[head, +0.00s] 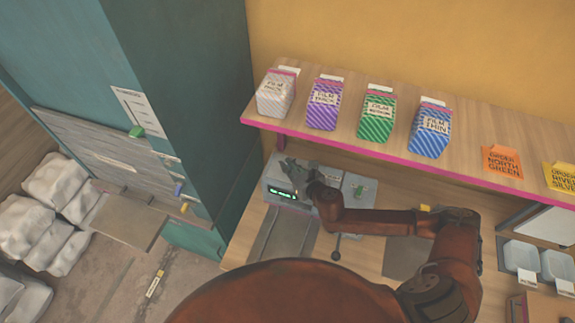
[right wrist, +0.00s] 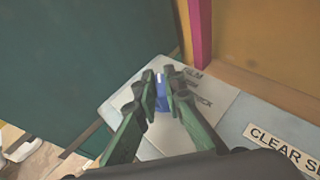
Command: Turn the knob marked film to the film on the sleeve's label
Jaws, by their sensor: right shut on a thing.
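A grey press panel (head: 335,183) stands on the bench under the shelf, with a small green-lit display (head: 284,193) on its front. In the right wrist view a blue knob (right wrist: 161,98) sits on the panel's top, beside printed words partly hidden by the fingers; "FILM" and the end of "THICK" seem to show. My right gripper (right wrist: 160,85) is shut on the blue knob; in the head view the gripper (head: 292,168) is over the panel's left part. No sleeve label can be made out for certain. My left gripper is not in view.
Film packs stand on the shelf above: a white one (head: 276,94), a purple one (head: 323,104), a green one (head: 377,114) and a blue one (head: 430,127). Order cards, one orange (head: 502,162), lie to their right. A teal cabinet (head: 180,80) rises at the left.

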